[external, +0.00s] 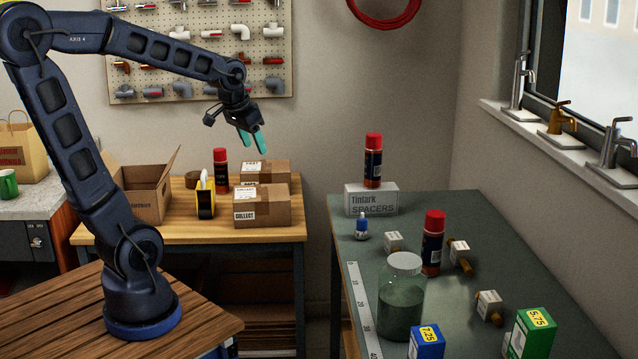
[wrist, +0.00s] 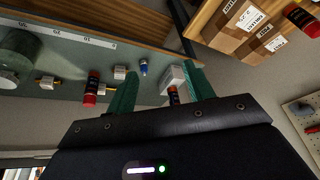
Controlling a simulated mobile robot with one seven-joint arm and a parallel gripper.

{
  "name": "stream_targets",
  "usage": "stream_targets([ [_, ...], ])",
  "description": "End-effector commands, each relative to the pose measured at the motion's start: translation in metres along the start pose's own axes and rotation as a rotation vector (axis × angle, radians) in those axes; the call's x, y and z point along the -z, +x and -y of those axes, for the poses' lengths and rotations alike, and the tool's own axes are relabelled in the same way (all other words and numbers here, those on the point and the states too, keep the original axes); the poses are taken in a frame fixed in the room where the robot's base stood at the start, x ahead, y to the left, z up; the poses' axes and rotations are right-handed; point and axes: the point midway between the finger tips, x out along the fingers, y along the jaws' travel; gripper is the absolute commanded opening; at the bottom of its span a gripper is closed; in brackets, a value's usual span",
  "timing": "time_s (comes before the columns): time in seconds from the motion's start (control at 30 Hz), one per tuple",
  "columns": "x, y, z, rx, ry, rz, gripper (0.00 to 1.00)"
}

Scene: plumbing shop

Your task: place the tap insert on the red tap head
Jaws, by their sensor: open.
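My gripper (external: 252,140) is open and empty, high above the floor between the wooden table and the green bench. In the wrist view its two teal fingers (wrist: 163,72) stand wide apart. A small blue piece with a pale tip (external: 361,228), possibly the tap insert, stands on the bench's far left part; it also shows in the wrist view (wrist: 143,67), beyond the fingers and untouched. White blocks, some with brass ends, lie on the bench: one near the blue piece (external: 393,241), one at right (external: 459,252), one nearer (external: 489,306). I cannot make out a red tap head.
A red-capped can (external: 373,160) stands on the spacers box (external: 371,201). Another can (external: 432,243) and a glass jar (external: 401,305) stand mid-bench. Blue (external: 427,343) and green (external: 531,335) boxes are in front. Cartons (external: 262,207) crowd the wooden table. A ruler (external: 365,306) lies along the left edge.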

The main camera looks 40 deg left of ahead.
Motion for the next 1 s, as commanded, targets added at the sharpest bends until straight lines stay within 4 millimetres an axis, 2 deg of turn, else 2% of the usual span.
stream_targets([
  [0.1, -0.032, -0.021, 0.006, 0.005, -0.033, -0.008, 0.53],
  [0.3, -0.084, -0.046, 0.013, 0.006, -0.088, -0.009, 0.53],
  [0.5, -0.119, -0.057, 0.016, 0.002, -0.124, -0.009, 0.53],
  [0.67, -0.130, -0.059, 0.017, 0.000, -0.134, -0.006, 0.53],
  [1.0, -0.130, -0.059, 0.017, 0.000, -0.135, -0.006, 0.53],
])
